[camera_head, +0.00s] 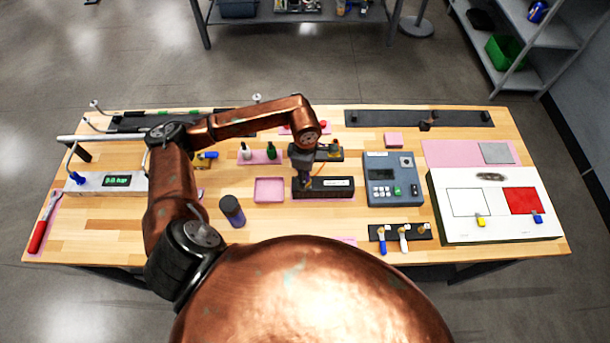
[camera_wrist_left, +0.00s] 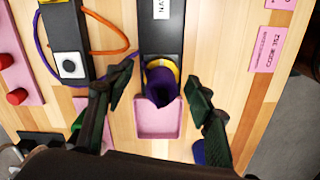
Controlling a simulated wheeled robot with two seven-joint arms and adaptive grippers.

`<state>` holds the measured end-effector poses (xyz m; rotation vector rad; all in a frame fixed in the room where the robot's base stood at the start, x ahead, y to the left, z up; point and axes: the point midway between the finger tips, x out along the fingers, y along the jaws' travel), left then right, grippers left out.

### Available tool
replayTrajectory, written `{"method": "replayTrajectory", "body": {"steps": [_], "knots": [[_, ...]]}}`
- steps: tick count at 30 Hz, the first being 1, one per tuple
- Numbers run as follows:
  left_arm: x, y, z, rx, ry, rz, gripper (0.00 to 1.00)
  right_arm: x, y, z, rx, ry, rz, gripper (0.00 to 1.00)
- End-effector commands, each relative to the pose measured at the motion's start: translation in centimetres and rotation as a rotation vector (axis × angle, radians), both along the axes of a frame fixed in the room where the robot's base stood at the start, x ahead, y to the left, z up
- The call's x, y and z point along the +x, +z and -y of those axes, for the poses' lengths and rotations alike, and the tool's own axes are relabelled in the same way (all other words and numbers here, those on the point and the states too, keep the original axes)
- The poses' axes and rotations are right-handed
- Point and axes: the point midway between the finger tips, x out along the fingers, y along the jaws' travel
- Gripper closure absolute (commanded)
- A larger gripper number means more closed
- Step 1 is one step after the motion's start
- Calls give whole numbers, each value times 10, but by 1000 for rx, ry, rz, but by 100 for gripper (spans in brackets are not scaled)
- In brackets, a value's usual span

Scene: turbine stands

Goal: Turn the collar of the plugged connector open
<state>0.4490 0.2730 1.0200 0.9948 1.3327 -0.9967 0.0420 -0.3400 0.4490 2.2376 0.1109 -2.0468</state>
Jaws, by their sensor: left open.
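A purple connector (camera_wrist_left: 162,90) with a yellow ring (camera_wrist_left: 160,64) sits at the end of a long black box (camera_wrist_left: 160,38) in the left wrist view. The box (camera_head: 335,187) also shows in the head view, lying near the table's middle. My left gripper (camera_wrist_left: 157,84) is open, with one dark finger on each side of the connector and a visible gap to both. In the head view my left gripper (camera_head: 304,178) points down at the box's left end and hides most of the connector. My right gripper is not in view.
A pink tray (camera_wrist_left: 160,131) lies beside the connector's end. A box with a white button (camera_wrist_left: 70,65), an orange cable (camera_wrist_left: 122,35) and a purple cable are close by. A dark purple cylinder (camera_head: 232,211) and a grey keypad device (camera_head: 378,165) stand on either side.

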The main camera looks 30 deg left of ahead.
Motion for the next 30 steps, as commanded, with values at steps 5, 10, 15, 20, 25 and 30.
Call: {"method": "replayTrajectory", "body": {"steps": [5,10,15,20,25,30], "knots": [[-1,-10,-1,-1,2,0,50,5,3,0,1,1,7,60],[-1,-11,-1,0,2,1,50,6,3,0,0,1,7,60],[-1,-11,-1,0,2,1,57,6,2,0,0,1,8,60],[-1,-11,-1,0,2,1,68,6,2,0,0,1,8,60],[-1,-11,-1,0,2,1,79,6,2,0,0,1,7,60],[-1,-11,-1,-1,2,1,91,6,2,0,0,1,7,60]]}}
